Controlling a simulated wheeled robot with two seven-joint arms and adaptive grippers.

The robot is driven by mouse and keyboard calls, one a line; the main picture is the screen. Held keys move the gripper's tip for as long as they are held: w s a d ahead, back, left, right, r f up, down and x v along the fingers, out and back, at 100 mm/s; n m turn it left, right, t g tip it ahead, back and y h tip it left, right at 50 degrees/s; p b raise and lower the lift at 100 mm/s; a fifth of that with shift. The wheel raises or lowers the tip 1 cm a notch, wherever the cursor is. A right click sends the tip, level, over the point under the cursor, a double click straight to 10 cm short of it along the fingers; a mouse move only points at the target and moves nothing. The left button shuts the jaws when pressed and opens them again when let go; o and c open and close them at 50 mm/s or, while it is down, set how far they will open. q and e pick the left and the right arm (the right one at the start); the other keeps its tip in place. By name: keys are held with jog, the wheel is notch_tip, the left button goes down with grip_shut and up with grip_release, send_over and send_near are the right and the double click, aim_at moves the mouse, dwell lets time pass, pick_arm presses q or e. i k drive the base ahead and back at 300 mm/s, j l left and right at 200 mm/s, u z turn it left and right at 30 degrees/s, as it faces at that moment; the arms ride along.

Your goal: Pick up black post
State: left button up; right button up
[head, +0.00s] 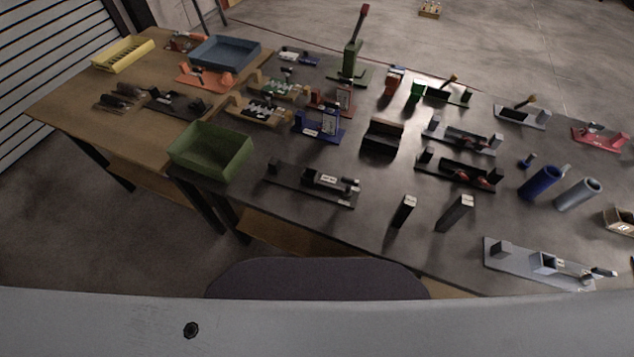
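Two dark upright posts stand on the near part of the dark table. The smaller black post (402,213) has a light marked top. To its right is a wider, taller dark grey post (453,214), also with a light patch on top. They stand apart from each other, with bare table between them. I cannot tell for certain which one the task means. Neither of my grippers is in the head view.
A black fixture (312,187) lies left of the posts and a grey fixture (520,263) lies to the right. Bare table surrounds the posts.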

aim_at(407, 205)
jog(key=z, duration=1)
